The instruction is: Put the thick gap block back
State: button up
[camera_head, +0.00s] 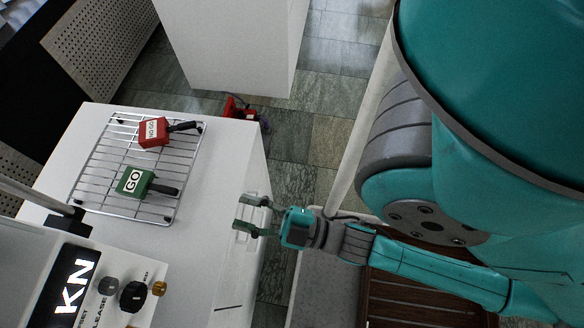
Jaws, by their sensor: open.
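Two gap blocks with dark handles lie on a wire rack (104,202) on the white cabinet top. The red block (154,132) is labelled NO GO and lies toward the far side of the rack. I cannot tell from this view which block is the thick one. My gripper (243,215) is open and empty, with its fingers pointing left, over the right edge of the cabinet top, to the right of the rack and apart from both blocks.
A press panel (85,285) marked KN, with knobs, stands at the lower left. The white cabinet top (205,190) is clear between rack and gripper. A red object (238,108) is beyond the cabinet's far right corner. Another white cabinet (230,40) stands at the back. A slatted brown surface (400,300) is at bottom right.

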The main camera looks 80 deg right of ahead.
jog(key=s+f+m+g, duration=0.5)
jog(key=s+m, duration=0.1)
jog(key=s, duration=0.2)
jog(key=shift+s+a+m+y, duration=0.35)
jog(key=shift+m+y, duration=0.05)
